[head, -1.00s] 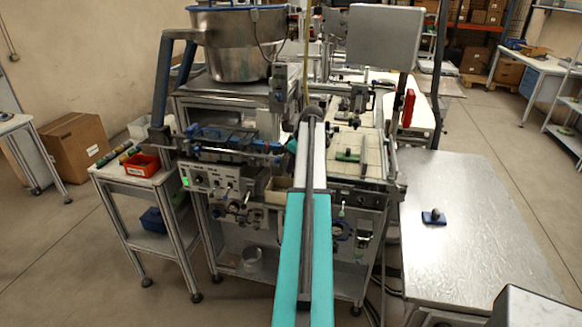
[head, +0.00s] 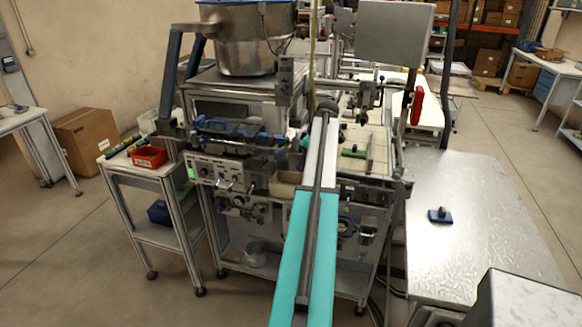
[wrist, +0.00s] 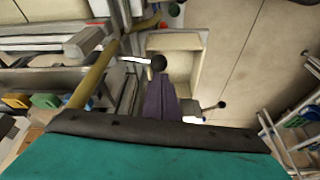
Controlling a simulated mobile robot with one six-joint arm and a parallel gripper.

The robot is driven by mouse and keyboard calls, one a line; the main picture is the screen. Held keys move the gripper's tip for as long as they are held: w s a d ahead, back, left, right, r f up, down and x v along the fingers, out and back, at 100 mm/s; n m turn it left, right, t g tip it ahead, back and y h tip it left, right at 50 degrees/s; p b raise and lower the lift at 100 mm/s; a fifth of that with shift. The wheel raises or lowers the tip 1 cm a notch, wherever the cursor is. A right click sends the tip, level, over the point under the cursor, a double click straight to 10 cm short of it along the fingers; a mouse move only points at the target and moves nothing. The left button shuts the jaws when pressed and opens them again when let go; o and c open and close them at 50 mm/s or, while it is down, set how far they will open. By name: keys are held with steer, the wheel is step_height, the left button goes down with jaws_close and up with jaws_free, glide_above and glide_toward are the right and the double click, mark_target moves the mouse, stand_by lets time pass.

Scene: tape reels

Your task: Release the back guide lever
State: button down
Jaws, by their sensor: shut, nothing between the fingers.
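In the wrist view, a lever with a black ball knob (wrist: 158,62) on a pale rod sits just beyond the tip of my gripper (wrist: 162,84). A second black-knobbed lever (wrist: 221,104) sits to the right of the gripper. I cannot tell which one is the back guide lever, or whether either touches the gripper. The dark fingers are shut and hold nothing. In the head view, my teal-covered arm reaches to the machine (head: 225,175), and the gripper and the levers near it cannot be made out.
A pale open box (wrist: 182,62) lies behind the near knob in the wrist view. A yellow tube (wrist: 92,76) runs at its left. In the head view, a metal table (head: 480,255) stands right of the machine, and a side cart with a red bin (head: 150,157) stands left.

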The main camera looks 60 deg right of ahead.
steer(key=shift+s+f+b, duration=0.1)
steer(key=shift+s+b, duration=0.3)
steer(key=shift+s, duration=0.4)
steer(key=shift+s+d+b, duration=0.25)
steer(key=shift+s+b, duration=0.05)
steer(key=shift+s, duration=0.35)
steer(key=shift+s+d+b, duration=0.25)
steer(key=shift+s+b, duration=0.05)
steer(key=shift+s, duration=0.3)
steer(key=shift+s+d+b, duration=0.25)
steer(key=shift+s+b, duration=0.05)
steer(key=shift+s, duration=0.35)
steer(key=shift+s+d, duration=0.1)
steer(key=shift+s, duration=0.05)
steer(key=s+d+r+p, duration=0.2)
steer(key=d+r+p, duration=0.1)
steer(key=r, duration=0.6)
steer(key=shift+r+p, duration=0.15)
steer(key=shift+p, duration=0.3)
